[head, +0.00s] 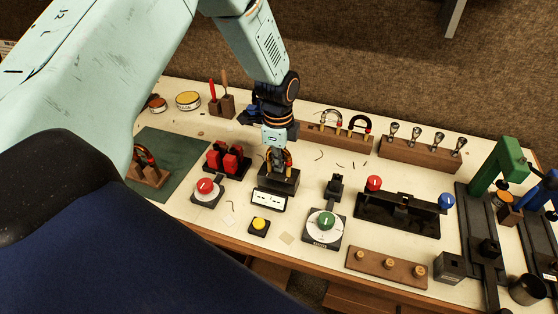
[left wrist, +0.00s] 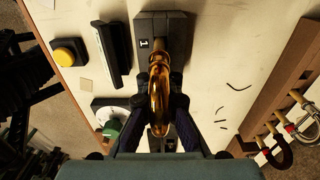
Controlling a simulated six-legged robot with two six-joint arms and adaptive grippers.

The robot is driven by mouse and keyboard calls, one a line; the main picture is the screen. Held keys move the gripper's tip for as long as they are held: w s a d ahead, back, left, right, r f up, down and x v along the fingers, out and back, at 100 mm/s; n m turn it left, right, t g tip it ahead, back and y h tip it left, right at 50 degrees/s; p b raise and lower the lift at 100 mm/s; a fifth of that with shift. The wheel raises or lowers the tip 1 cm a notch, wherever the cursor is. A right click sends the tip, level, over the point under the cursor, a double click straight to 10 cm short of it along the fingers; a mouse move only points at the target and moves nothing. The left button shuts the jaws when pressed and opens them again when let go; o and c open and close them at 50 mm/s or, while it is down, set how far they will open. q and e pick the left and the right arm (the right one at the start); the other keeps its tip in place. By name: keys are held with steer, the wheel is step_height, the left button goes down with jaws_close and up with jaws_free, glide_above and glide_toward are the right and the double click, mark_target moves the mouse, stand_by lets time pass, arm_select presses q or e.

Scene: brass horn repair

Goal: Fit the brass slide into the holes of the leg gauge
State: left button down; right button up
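My left gripper (head: 279,160) is above the leg gauge (head: 277,181), a dark block with a white-faced display (head: 269,201) in front of it. In the left wrist view the gripper (left wrist: 160,100) is shut on the brass slide (left wrist: 158,76), a shiny golden U-shaped tube. The slide's far end reaches over the dark gauge block (left wrist: 177,27), which carries a white label. The gauge's holes are hidden by the slide, so I cannot tell whether its legs are in them. My right gripper is not in view.
Other curved slides stand in a wooden rack (head: 335,137) behind and to the right. A green dial device (head: 325,224), a yellow button (head: 259,225) and red clamps (head: 228,160) surround the gauge. Small dark wires lie on the pale bench to the right.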

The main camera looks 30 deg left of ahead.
arm_select(q)
steer(key=shift+f+b, duration=0.4)
steer(key=shift+f, duration=0.3)
steer(key=c, duration=1.4)
jaws_free()
steer(key=shift+c, duration=0.2)
step_height(320, 180, up, 11)
steer(key=shift+f, duration=0.1)
steer(key=shift+a+r, duration=0.1)
steer(key=shift+r, duration=0.55)
